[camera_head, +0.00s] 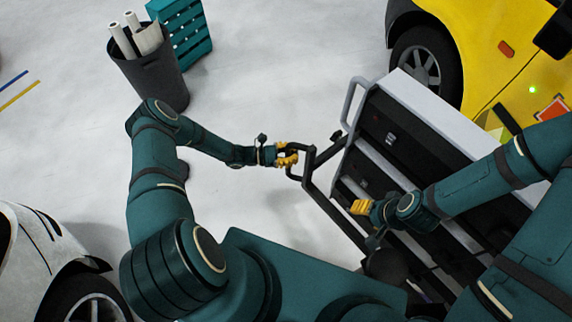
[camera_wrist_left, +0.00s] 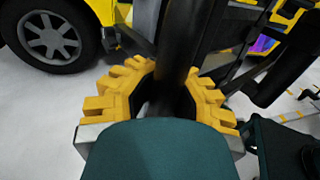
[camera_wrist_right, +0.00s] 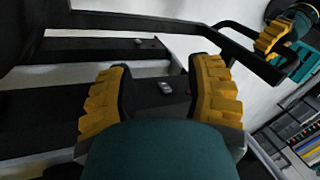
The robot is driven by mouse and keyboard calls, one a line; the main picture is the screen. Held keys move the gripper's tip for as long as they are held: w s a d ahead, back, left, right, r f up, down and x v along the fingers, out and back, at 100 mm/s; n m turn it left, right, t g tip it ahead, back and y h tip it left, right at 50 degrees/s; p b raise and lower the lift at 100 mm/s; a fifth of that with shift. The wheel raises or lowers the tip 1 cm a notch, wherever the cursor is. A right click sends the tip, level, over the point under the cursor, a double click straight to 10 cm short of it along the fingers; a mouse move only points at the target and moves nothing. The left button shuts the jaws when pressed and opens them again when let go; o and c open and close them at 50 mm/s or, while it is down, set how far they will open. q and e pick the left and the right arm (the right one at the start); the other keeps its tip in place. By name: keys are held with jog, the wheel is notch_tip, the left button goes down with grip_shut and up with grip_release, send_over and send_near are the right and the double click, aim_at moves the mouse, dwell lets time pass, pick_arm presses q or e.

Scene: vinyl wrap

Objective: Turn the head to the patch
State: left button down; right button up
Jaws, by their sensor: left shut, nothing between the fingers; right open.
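A small orange-red square with a pale border, possibly the patch (camera_head: 551,110), shows on the yellow car's (camera_head: 474,40) side at the far right of the head view. Yellow-green pieces (camera_head: 496,122) lie near it, partly hidden by my right arm. My left gripper (camera_head: 288,155) is shut at the black handle (camera_head: 306,163) of the cart; a dark bar passes by its fingertips in the left wrist view (camera_wrist_left: 168,72). I cannot tell whether they touch it. My right gripper (camera_head: 360,207) is open and empty in front of the cart's drawers, also in the right wrist view (camera_wrist_right: 160,75).
The grey and black drawer cart (camera_head: 425,107) stands between me and the yellow car. A dark bin with white rolls (camera_head: 152,75) and a teal crate (camera_head: 187,40) stand at the upper left. A white car (camera_head: 35,250) is at lower left. The floor between is clear.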

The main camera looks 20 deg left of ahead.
pick_arm(q)
jog(key=shift+m+g+h, duration=0.3)
jog(key=shift+m+g, duration=0.3)
jog(key=shift+g, duration=0.3)
jog(key=w+d+b, duration=0.2)
jog(key=w, duration=0.1)
jog(key=w+d+b, duration=0.1)
jog(key=w, duration=0.1)
jog(key=shift+r+b, duration=0.15)
jog(key=shift+b, duration=0.15)
jog(key=c, duration=0.8)
grip_release()
jog(key=shift+a, duration=0.1)
jog(key=shift+c, duration=0.2)
jog(key=shift+s, duration=0.1)
jog(key=v, duration=1.1)
jog(key=shift+a, duration=0.4)
jog(key=shift+s, duration=0.1)
